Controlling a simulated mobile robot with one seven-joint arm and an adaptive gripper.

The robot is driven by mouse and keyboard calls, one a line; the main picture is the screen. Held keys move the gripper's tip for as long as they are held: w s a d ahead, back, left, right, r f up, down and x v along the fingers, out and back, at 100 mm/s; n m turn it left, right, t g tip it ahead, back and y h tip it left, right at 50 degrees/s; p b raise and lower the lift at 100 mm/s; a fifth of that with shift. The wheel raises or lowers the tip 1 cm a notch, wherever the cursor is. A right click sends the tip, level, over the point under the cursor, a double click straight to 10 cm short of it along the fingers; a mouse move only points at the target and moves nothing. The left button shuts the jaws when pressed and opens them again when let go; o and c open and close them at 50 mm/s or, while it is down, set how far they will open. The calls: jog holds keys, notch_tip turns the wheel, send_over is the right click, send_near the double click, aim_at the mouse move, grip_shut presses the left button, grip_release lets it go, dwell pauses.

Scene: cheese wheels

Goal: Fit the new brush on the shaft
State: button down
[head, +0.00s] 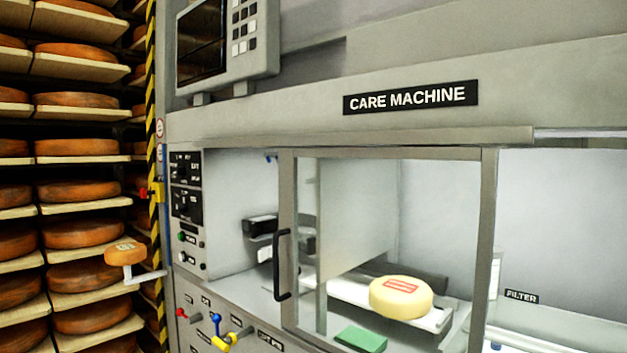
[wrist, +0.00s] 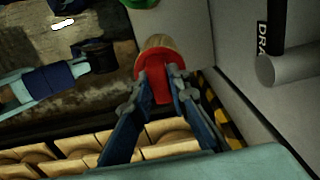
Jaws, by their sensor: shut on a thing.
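In the wrist view, my gripper (wrist: 160,84) has its two blue fingers closed on a red thing with a rounded tan end (wrist: 156,43). It may be the new brush, but its bristles cannot be made out. My gripper does not show in the head view. I cannot tell whether this is the shaft or a brush. No bare shaft can be clearly made out.
A pale yellow cheese wheel (head: 401,297) lies on a white support in the machine. A door frame with a black handle (head: 281,265) stands in front. Cheese shelves (head: 84,203) fill the left. A grey cylinder (wrist: 287,68) is at right in the wrist view.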

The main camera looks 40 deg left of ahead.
jog(key=shift+r+p, duration=1.2)
jog(key=shift+r, duration=0.45)
jog(key=shift+r+p, duration=1.5)
